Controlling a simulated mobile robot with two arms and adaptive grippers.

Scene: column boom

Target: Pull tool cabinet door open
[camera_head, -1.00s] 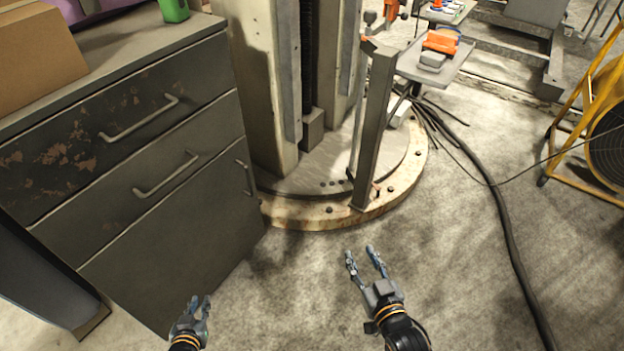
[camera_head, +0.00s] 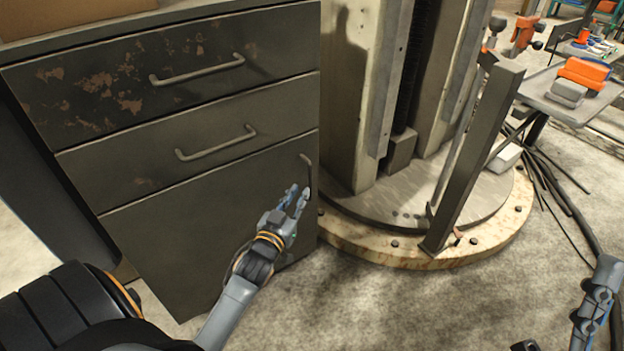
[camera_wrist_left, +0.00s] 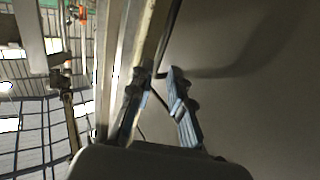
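The grey tool cabinet door (camera_head: 200,235) is the large lower panel under two drawers, and it looks flush with the cabinet front. Its upright bar handle (camera_head: 308,172) is near the door's upper right edge. My left gripper (camera_head: 298,196) is at the lower part of this handle, its fingers hiding some of it. In the left wrist view, the left gripper's fingers (camera_wrist_left: 158,100) are apart, with the dark handle (camera_wrist_left: 172,22) running down towards the gap between them. Contact cannot be told. My right gripper (camera_head: 602,285) is at the right edge, away from the cabinet, partly cut off.
Two drawers with bar handles, the upper one (camera_head: 150,85) rusty, sit above the door. Right of the cabinet stands a column on a round base (camera_head: 460,250) with an upright metal post (camera_head: 475,155). Bare concrete floor (camera_head: 400,305) lies in front. Cables run at the right.

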